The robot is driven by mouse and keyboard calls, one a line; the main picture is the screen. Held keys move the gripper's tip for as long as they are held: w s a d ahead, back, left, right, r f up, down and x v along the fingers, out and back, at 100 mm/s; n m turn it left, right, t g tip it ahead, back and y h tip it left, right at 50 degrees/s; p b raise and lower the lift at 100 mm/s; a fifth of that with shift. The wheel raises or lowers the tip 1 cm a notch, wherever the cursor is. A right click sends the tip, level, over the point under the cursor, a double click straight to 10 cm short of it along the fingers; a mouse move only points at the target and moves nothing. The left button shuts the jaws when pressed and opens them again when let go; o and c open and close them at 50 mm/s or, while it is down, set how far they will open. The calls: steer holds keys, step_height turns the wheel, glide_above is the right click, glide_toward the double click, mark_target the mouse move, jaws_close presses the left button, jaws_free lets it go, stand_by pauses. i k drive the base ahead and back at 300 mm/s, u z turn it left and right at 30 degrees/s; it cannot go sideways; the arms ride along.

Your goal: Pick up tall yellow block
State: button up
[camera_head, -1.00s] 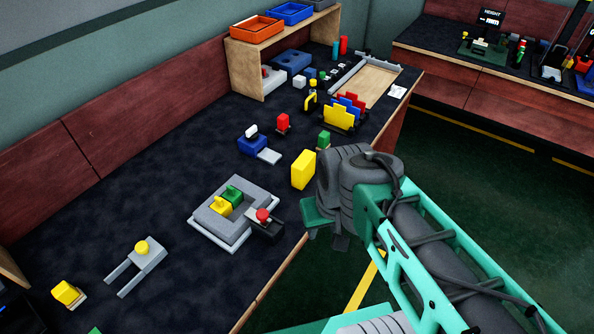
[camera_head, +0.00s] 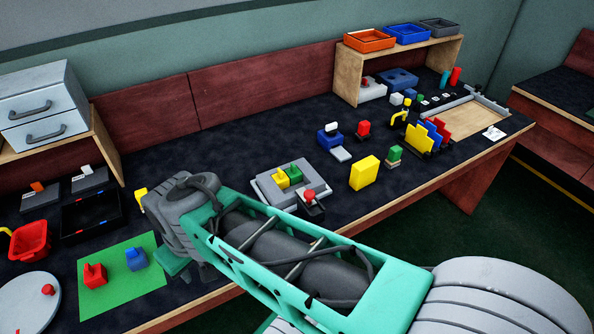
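The tall yellow block (camera_head: 364,173) stands upright on the dark tabletop, right of the grey tray and near the table's front edge. My gripper (camera_head: 184,267) is at the lower left, over the front of the table beside the green mat. It is well to the left of the yellow block and apart from it. My own arm hides most of the gripper, so its opening does not show.
A grey tray (camera_head: 262,187) with small yellow and green pieces lies left of the block. A green block (camera_head: 396,153) on a small base stands close to its right. Upright coloured plates (camera_head: 418,138) stand farther right. A green mat (camera_head: 150,303) holds red and blue pieces.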

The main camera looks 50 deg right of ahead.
mark_target(363, 173)
steer(key=u, duration=0.55)
steer(key=k, duration=0.65)
steer(key=z, duration=1.25)
steer(key=i, duration=0.5)
steer(key=z, duration=0.05)
